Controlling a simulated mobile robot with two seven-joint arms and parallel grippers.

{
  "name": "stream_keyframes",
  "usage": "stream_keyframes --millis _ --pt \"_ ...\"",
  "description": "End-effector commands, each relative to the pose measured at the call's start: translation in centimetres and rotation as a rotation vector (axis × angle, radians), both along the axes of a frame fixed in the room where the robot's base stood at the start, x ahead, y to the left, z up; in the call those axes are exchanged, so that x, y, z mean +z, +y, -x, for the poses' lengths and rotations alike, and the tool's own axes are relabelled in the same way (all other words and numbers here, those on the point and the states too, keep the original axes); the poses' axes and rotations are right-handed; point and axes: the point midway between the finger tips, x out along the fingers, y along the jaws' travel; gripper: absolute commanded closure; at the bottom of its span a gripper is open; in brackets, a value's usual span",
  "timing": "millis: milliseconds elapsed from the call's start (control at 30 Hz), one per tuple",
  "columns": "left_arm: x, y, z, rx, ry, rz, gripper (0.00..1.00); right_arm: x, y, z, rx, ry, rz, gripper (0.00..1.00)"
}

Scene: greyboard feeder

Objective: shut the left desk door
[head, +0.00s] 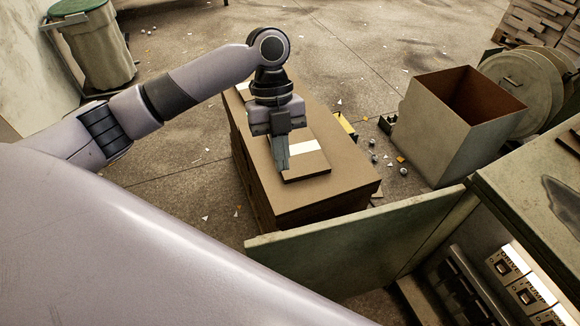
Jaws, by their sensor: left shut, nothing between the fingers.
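The desk (525,175) stands at the right edge, partly cut off by the frame. Its left door (350,243), a grey-green panel, stands open and sticks out to the left from the desk's front. The lower part of the door is hidden behind my own body. My left gripper (281,165) is shut and empty, pointing down over a brown cabinet, beyond the door and apart from it. My right gripper is not in view.
The brown cabinet (285,205) stands just behind the door, with a flat board (308,175) on top. An open box (445,135) stands beyond the desk. Labelled units (525,290) show inside the desk. A bin (97,50) stands far left. Open floor lies behind.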

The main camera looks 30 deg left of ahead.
Motion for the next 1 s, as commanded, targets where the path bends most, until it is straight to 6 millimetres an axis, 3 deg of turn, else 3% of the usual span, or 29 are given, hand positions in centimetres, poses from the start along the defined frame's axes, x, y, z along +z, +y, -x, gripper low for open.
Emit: stream_keyframes --millis 400,700,1000 --pt "-8.2 -2.2 2.5 0.0 0.003 0.0 1.0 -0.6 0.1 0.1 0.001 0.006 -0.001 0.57" --pt "-7.9 -4.7 4.9 0.001 -0.002 0.001 1.0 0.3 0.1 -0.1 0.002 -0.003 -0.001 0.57" --pt "-7.9 -4.9 5.2 0.002 -0.002 0.0 1.0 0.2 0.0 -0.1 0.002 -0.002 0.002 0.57"
